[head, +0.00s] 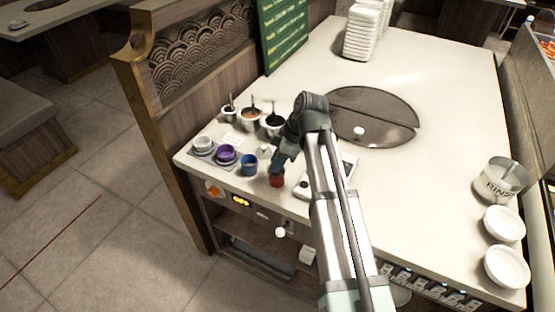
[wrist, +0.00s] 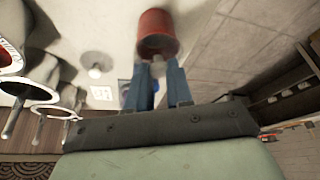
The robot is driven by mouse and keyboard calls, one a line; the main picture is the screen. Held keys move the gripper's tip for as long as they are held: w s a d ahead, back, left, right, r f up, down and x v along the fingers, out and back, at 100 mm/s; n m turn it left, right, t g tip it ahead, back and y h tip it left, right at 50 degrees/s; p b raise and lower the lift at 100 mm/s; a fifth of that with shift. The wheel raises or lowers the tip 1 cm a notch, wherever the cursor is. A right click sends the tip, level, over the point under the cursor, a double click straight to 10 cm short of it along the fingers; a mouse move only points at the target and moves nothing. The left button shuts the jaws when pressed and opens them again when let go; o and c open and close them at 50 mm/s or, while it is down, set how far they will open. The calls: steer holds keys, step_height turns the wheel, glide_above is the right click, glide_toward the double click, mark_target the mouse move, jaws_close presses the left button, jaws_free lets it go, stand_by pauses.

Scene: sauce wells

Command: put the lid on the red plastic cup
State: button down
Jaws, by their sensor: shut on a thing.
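The red plastic cup (head: 277,181) stands upright near the front edge of the counter, right of a blue cup (head: 249,166). It also shows in the wrist view (wrist: 157,22), just beyond my fingertips. My gripper (head: 279,163) is directly above the cup, pointing down. In the wrist view my two blue fingers (wrist: 158,74) are closed on a small part between their tips, at the cup's mouth. I take this to be the lid's knob; the lid is mostly hidden, and I cannot tell if it touches the rim.
A purple cup (head: 225,155) and a white cup (head: 203,144) stand at the left. Several sauce wells with spoons (head: 250,116) stand behind.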

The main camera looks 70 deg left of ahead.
stand_by(0.3)
steer(key=shift+c, duration=2.3)
jaws_free()
steer(key=shift+r, duration=0.15)
steer(key=shift+r, duration=3.35)
jaws_close()
steer(key=shift+f, duration=2.9)
